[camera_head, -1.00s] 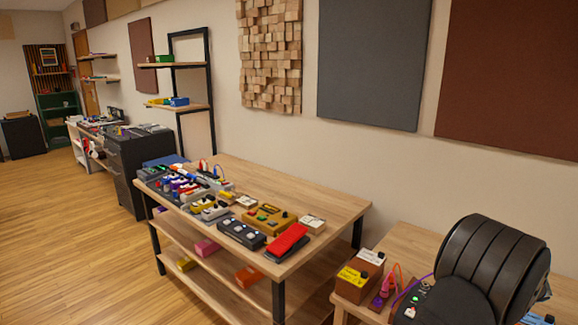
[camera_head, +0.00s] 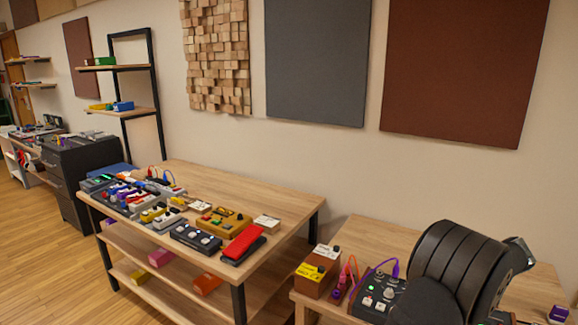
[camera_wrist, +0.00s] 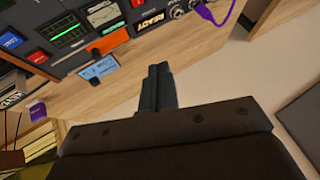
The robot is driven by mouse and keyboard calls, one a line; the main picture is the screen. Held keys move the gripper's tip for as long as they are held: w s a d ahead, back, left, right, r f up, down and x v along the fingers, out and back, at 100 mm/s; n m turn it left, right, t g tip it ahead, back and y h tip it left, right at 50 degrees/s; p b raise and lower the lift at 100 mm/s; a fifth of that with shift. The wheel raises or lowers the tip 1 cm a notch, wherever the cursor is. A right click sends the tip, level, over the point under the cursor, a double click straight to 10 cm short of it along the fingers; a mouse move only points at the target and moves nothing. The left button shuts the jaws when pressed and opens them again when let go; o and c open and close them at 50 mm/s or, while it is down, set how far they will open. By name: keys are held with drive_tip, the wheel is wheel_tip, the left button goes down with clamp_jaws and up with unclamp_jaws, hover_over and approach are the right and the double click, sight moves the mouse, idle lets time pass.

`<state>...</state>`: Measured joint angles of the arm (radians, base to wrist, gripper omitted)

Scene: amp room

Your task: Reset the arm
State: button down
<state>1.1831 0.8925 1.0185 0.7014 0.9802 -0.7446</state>
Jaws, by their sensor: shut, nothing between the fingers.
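My gripper (camera_wrist: 157,88) shows in the wrist view, its two dark fingers pressed together with nothing between them. It is in front of a wooden surface (camera_wrist: 120,98), and I cannot tell the gap to it. In the head view my dark ribbed arm (camera_head: 455,268) is at the lower right, over the right-hand wooden table (camera_head: 375,238). The fingers cannot be made out there.
The wrist view shows equipment with a green screen (camera_wrist: 68,34), a small blue-screened device (camera_wrist: 99,68) and a purple cable (camera_wrist: 213,14). In the head view, a brown pedal box (camera_head: 317,271) is left of my arm. Another table (camera_head: 285,205) holds several pedals.

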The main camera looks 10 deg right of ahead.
drive_tip(key=w+a+g, duration=0.1)
drive_tip(key=a, duration=0.7)
drive_tip(key=w+a+f+g+h, duration=0.1)
drive_tip(key=w+a+g, duration=0.1)
drive_tip(key=a, duration=0.6)
drive_tip(key=shift+f+m+g, duration=0.3)
drive_tip(key=shift+a, duration=0.1)
